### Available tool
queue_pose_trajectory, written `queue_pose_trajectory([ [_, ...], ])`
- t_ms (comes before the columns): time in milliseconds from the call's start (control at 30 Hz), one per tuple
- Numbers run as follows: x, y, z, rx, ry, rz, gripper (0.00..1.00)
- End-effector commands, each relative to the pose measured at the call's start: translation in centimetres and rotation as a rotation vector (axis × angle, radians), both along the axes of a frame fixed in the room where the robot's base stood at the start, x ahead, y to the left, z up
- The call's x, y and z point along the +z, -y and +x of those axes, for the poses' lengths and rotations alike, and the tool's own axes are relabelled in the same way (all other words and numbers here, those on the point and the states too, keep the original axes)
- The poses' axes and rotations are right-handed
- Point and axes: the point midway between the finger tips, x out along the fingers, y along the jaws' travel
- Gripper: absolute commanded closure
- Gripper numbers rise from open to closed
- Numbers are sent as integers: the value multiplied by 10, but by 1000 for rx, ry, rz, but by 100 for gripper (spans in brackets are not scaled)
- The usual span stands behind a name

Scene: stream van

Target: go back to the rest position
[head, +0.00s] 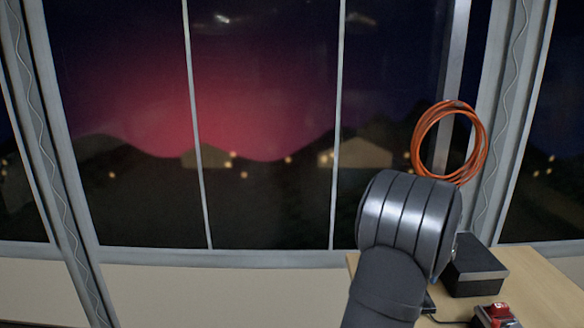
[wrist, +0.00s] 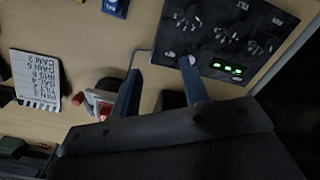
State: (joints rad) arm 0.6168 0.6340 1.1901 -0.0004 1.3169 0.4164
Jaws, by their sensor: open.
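My gripper (wrist: 160,85) shows in the wrist view with its two fingers apart and nothing between them. It hangs over a wooden desk (wrist: 147,32), and a dark panel (wrist: 222,28) with green lights and small knobs lies just beyond the fingertips. In the head view my arm hides much of the desk, and my fingers are out of sight there.
The desk (head: 540,290) also shows at lower right in the head view, with a black box (head: 474,268) and a red-topped device (head: 497,314). A coiled orange cable (head: 449,142) hangs by the window post. A white label card (wrist: 37,80) lies at left in the wrist view.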

Motion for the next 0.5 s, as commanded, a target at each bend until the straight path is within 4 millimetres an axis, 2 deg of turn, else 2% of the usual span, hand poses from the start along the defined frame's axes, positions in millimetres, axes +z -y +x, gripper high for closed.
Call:
queue_pose_trajectory([
  [500, -21, -94, 44, 203, -1, 1, 59],
])
